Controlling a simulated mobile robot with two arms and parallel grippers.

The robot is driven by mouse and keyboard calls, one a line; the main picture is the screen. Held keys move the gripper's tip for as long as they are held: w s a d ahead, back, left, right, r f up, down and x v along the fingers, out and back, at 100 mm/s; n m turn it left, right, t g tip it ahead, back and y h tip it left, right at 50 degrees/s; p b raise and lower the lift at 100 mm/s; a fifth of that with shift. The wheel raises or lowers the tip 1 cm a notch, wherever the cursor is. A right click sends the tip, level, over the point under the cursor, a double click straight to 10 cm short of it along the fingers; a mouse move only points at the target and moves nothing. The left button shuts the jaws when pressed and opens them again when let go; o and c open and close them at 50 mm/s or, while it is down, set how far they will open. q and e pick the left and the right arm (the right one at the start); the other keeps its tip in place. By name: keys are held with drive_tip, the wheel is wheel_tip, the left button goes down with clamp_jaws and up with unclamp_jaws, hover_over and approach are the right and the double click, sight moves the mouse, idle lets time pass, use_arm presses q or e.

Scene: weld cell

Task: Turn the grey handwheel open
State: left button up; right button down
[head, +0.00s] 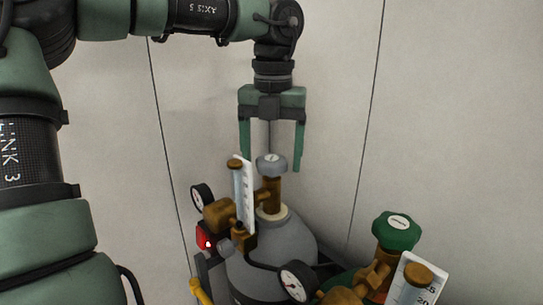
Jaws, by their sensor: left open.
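The grey handwheel (271,164) sits on top of a brass valve (272,195) on the grey gas cylinder (275,255), in the middle of the head view. My left gripper (272,160) points straight down above it, its two green fingers spread apart. In the picture the fingers stand on either side of the handwheel, with a gap to each. I cannot tell whether the handwheel lies between them in depth. The left finger's tip is partly hidden behind the flowmeter. My right gripper is not in view.
A white-scaled flowmeter (244,193) and a pressure gauge (202,196) stand left of the valve. A second cylinder's green handwheel (396,230), another gauge (295,281) and a second flowmeter (411,283) are at lower right. A plain panelled wall (450,110) stands behind.

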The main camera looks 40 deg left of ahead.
sight(271, 159)
use_arm(q)
wheel_tip(271, 159, up, 8)
drive_tip(key=shift+f, duration=0.25)
idle(0.5)
